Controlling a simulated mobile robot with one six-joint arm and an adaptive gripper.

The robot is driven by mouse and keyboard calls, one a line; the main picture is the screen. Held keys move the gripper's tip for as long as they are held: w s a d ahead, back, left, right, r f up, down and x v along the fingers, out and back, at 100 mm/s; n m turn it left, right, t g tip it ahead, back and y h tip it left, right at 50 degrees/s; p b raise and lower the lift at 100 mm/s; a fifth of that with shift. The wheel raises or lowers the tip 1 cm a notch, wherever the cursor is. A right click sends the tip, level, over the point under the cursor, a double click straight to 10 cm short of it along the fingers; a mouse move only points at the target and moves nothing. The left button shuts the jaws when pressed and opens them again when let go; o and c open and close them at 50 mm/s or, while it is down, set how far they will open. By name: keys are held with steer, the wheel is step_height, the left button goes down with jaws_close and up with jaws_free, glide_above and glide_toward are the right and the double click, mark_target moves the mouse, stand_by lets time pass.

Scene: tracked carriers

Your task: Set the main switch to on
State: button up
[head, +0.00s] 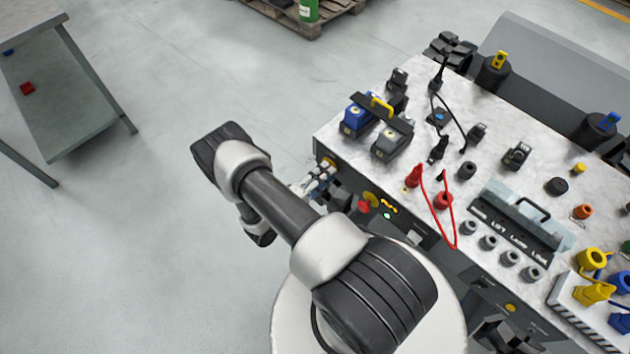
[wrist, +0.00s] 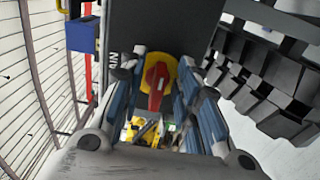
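The main switch has a red handle on a round yellow plate (wrist: 157,80), set on a dark panel. In the wrist view the handle points nearly up and down, leaning slightly. In the head view a yellow bit of the switch (head: 328,162) shows at the console's left front corner, mostly behind my gripper. My gripper (head: 320,174) is at this panel, coming from the left. In the wrist view my gripper (wrist: 157,68) has its two fingers apart, one on each side of the red handle, with small gaps visible. Whether the tips touch the plate cannot be told.
A red mushroom button (head: 363,207) sits on the same front panel, right of my gripper. The console top (head: 340,132) carries blue and grey connectors, a black cable, a red cable (head: 451,215) and several sockets. A grey table (head: 75,125) stands far left. The floor between is clear.

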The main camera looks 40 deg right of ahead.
steer(key=a, duration=1.1)
steer(key=shift+s+a, duration=0.3)
steer(key=shift+s, duration=0.15)
steer(key=shift+r, duration=0.1)
